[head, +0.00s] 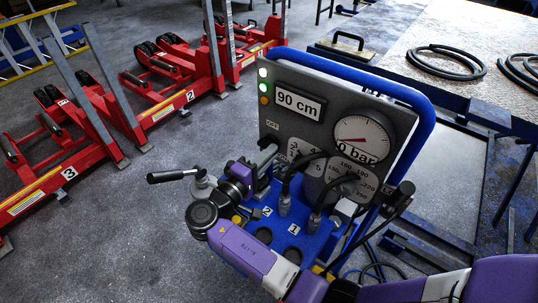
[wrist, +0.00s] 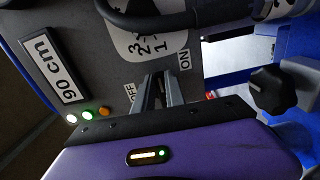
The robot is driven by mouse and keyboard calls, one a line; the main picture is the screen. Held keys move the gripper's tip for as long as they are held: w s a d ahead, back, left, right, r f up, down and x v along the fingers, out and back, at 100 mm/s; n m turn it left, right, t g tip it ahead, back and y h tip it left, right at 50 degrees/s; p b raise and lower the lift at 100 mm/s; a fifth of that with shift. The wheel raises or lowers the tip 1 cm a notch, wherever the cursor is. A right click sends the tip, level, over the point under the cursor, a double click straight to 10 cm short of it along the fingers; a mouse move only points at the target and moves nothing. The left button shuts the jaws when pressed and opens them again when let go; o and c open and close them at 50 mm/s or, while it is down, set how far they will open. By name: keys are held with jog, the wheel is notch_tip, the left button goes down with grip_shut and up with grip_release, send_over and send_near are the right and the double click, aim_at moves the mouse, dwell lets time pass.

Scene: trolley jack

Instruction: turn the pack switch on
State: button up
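The grey control panel (head: 320,85) stands upright on the blue unit, with a "90 cm" display and a round dial reading 0 bar. In the wrist view, an OFF label (wrist: 130,94) and an ON label (wrist: 184,58) mark the switch position. My gripper (wrist: 160,82) has its fingertips at the panel between these labels; they are close together with a narrow dark gap. The switch itself is hidden or indistinct at the fingers, so I cannot tell whether they grip it. In the head view, my gripper (head: 266,154) reaches the panel's lower left, below the OFF label (head: 272,125).
White, green and orange lamps (head: 263,87) line the panel's left edge. Black hoses (head: 310,165) loop in front of the panel. A black knob (wrist: 270,90) lies right of my fingers in the wrist view. Red numbered jacks (head: 165,95) stand on the floor at left.

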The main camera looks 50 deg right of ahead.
jog(key=o, duration=0.4)
jog(key=a, duration=0.8)
jog(key=shift+s+b, duration=0.15)
jog(key=shift+b, duration=0.15)
jog(key=shift+f, duration=0.1)
